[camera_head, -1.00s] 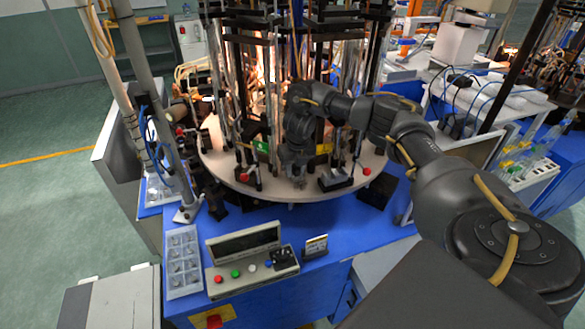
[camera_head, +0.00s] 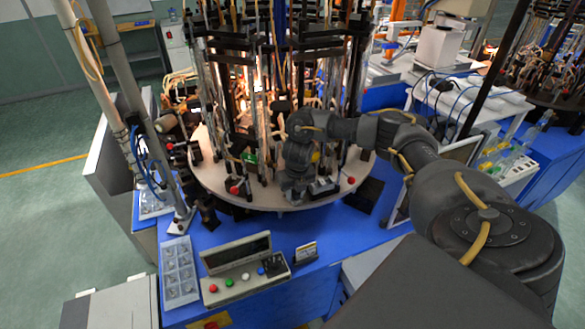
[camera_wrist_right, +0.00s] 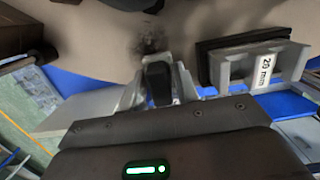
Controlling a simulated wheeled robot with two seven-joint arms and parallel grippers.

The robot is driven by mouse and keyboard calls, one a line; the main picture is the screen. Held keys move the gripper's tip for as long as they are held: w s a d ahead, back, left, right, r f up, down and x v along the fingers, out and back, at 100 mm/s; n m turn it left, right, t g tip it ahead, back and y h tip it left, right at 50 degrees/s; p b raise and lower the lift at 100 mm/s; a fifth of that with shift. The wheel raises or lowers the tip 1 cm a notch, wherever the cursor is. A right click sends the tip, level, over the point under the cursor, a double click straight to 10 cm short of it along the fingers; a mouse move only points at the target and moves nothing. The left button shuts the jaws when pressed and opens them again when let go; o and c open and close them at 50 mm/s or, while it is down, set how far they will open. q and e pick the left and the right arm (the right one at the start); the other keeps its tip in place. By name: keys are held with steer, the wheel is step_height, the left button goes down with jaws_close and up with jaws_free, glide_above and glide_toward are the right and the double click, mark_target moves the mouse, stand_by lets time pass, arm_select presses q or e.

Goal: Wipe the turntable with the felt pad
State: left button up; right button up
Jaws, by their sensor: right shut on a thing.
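The turntable (camera_head: 220,178) is a round, pale beige plate carrying tall metal fixtures, in the middle of the head view. In the right wrist view its surface (camera_wrist_right: 90,20) fills the top, with a dark smudge (camera_wrist_right: 150,38) just beyond my fingertips. My right gripper (camera_head: 293,192) is low over the turntable's front part. In the wrist view this gripper (camera_wrist_right: 160,78) is shut on a small dark piece (camera_wrist_right: 158,84), which looks like the felt pad. Whether the pad touches the surface is unclear. My left gripper is out of view.
A grey block labelled "20 mm" (camera_wrist_right: 262,65) stands close to the right of my gripper in the wrist view. A control panel (camera_head: 240,268) and a tray of small parts (camera_head: 179,272) sit on the blue bench in front. Glowing fixtures (camera_head: 265,70) crowd the turntable behind.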

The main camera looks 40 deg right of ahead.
steer(key=shift+a+f, duration=0.15)
steer(key=shift+a, duration=0.05)
steer(key=shift+w+d+b, duration=0.2)
steer(key=shift+w+b, duration=0.05)
steer(key=shift+b, duration=0.2)
steer(key=shift+w+d+f+b, duration=0.1)
steer(key=shift+w+d+b, duration=0.1)
steer(key=shift+w+b, duration=0.5)
steer(key=shift+w+d+r, duration=0.2)
steer(key=shift+w+d, duration=0.05)
steer(key=shift+w, duration=0.45)
steer(key=shift+b, duration=0.3)
